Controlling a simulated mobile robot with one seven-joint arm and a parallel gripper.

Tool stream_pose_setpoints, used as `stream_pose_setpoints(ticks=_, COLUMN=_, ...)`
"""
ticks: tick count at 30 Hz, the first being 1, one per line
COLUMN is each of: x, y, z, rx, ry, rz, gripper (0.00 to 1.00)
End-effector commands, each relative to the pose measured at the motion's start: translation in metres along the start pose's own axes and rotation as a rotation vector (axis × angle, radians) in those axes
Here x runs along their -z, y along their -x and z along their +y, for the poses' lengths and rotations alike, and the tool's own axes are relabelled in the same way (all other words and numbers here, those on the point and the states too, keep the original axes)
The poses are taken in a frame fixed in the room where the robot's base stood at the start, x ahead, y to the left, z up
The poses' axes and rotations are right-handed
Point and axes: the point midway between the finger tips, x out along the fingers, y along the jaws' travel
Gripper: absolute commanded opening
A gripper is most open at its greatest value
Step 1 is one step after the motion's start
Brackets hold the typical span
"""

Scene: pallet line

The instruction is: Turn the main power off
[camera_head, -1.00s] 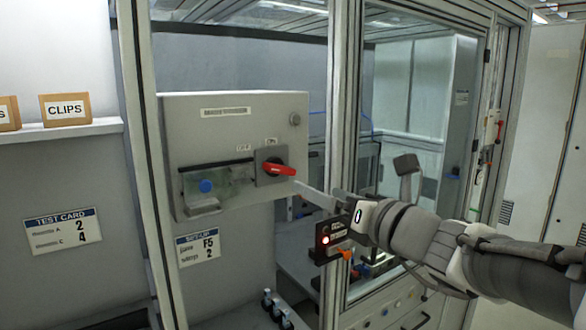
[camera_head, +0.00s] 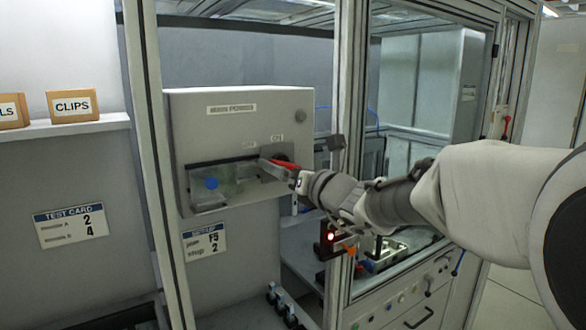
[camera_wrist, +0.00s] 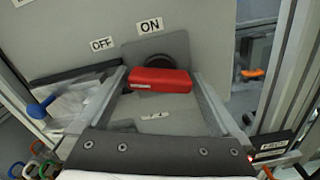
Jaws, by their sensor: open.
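The main power switch has a red handle (camera_wrist: 160,79) on a round black knob (camera_wrist: 167,52) and a dark plate. It is on the front of a grey box (camera_head: 240,102). In the wrist view an "ON" label (camera_wrist: 150,25) is just above the plate and an "OFF" label (camera_wrist: 101,44) is to its left. The handle lies nearly level across the wrist view. My gripper (camera_wrist: 160,74) is open, with one finger on each side of the handle; I cannot tell whether either finger touches it. In the head view my gripper (camera_head: 278,168) partly covers the red handle.
A clear-windowed recess with a blue knob (camera_head: 211,183) is left of the switch. A frame post (camera_head: 347,120) stands close to the right of the box. A black unit with a red light (camera_head: 331,237) is below my wrist. A shelf with "CLIPS" box (camera_head: 72,106) is at far left.

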Motion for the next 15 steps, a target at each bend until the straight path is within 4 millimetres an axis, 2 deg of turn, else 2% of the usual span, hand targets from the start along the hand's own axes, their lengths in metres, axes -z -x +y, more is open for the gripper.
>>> stream_pose_setpoints(ticks=6, x=0.0002, y=-0.0003, z=0.0002, rx=-0.001, ry=0.0, rz=0.0, gripper=1.0)
stream_pose_setpoints(ticks=8, x=0.0002, y=-0.0003, z=0.0002, rx=-0.001, ry=0.0, rz=0.0, gripper=0.91)
stream_pose_setpoints(ticks=15, x=0.0002, y=-0.0001, z=0.0002, rx=-0.001, ry=0.0, rz=0.0, gripper=0.48)
